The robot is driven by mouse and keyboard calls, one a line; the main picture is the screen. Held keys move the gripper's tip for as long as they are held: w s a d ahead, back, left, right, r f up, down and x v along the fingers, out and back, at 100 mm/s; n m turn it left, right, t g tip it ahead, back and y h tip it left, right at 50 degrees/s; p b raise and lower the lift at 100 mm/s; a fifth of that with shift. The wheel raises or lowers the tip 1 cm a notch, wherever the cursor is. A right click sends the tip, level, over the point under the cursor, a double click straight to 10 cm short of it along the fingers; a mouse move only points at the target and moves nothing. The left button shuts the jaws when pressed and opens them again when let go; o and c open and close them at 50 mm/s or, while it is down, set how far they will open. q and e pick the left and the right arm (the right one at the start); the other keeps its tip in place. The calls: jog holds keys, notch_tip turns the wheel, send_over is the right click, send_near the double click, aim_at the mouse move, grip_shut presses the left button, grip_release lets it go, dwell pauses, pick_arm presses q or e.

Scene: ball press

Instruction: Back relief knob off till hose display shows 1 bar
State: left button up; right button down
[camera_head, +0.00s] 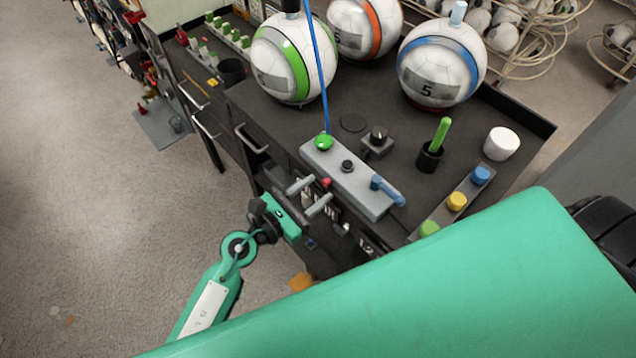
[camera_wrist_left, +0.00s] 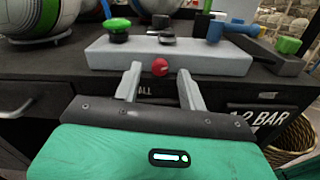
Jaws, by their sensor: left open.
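A red knob (camera_head: 326,182) sits on the near side of the grey console (camera_head: 345,178); I take it for the relief knob. My left gripper (camera_head: 315,194) is open, with its fingers pointing at the console's near side. In the left wrist view the red knob (camera_wrist_left: 160,67) shows between and just beyond the two open fingertips (camera_wrist_left: 160,78), with a gap on each side. A dark display (camera_wrist_left: 258,117) below the console reads about "1.2 BAR", its left end partly hidden by the gripper. A label ending in "ALL" is also partly covered. My right gripper is not seen.
On the console are a green fitting (camera_head: 323,142) with a blue hose (camera_head: 322,75), a black knob (camera_head: 347,166) and a blue lever (camera_head: 386,190). Several balls stand behind. Right are a green-handled tool (camera_head: 440,135), a white cylinder (camera_head: 501,143) and a button strip (camera_head: 456,201).

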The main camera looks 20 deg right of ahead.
pick_arm(q)
jog(key=shift+x, duration=0.85)
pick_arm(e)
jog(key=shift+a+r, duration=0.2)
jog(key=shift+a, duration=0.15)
pick_arm(q)
grip_shut()
jog(key=shift+r+n+p, duration=0.2)
jog(key=shift+n+p, duration=1.15)
jog(key=shift+n, duration=0.45)
jog(key=shift+f+n, duration=0.2)
jog(key=shift+n, duration=0.1)
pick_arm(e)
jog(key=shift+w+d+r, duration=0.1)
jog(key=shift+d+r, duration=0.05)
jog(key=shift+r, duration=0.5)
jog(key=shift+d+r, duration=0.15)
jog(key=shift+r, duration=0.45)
